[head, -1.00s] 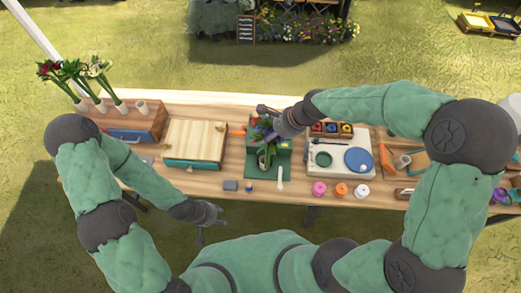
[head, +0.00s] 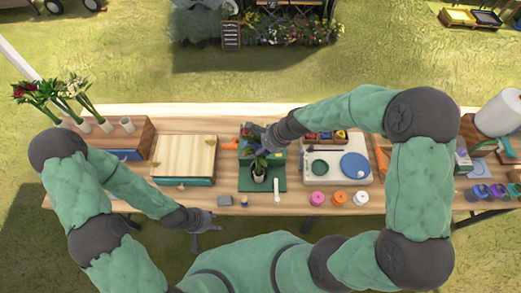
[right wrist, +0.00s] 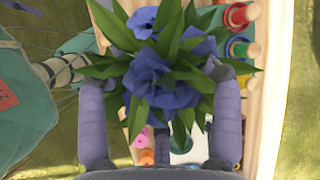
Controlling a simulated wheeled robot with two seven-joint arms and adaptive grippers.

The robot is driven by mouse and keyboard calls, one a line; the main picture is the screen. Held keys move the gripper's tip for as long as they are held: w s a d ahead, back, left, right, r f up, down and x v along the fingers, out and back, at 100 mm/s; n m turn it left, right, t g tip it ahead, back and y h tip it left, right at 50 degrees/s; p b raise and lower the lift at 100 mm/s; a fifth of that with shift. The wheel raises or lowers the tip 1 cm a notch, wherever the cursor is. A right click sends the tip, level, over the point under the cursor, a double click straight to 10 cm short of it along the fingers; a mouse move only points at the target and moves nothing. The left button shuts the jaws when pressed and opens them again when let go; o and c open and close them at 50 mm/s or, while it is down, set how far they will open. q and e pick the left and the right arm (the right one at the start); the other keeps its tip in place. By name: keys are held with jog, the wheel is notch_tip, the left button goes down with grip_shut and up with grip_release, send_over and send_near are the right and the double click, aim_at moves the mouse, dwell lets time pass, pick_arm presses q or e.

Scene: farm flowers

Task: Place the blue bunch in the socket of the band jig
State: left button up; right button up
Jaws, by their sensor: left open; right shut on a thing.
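The blue bunch (right wrist: 160,75), blue flowers with long green leaves, is between the fingers of my right gripper (right wrist: 160,100). In the head view the bunch (head: 257,163) is over the green band jig (head: 273,184) on the table. My right gripper (head: 258,142) is shut on it from the far side. A pale, cup-like part shows under the flowers; I cannot tell whether the stems are inside the socket. My left gripper (head: 204,229) is open and empty, off the table's near edge.
A wooden board (head: 184,155) lies left of the jig. A pale tray with a blue disc (head: 355,166) is to the right. Pink (head: 317,198), orange (head: 340,198) and white (head: 362,197) spools stand along the near edge. Flowers in holders (head: 62,95) stand far left.

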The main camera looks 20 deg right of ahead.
jog(key=shift+w+f, duration=0.15)
jog(key=shift+f, duration=0.55)
jog(key=o, duration=1.6)
jog(key=shift+f, duration=0.1)
jog(key=shift+d+r, duration=0.15)
jog(key=shift+r, duration=0.35)
jog(key=p+v, duration=0.1)
jog(key=v, duration=1)
jog(key=shift+s, duration=0.25)
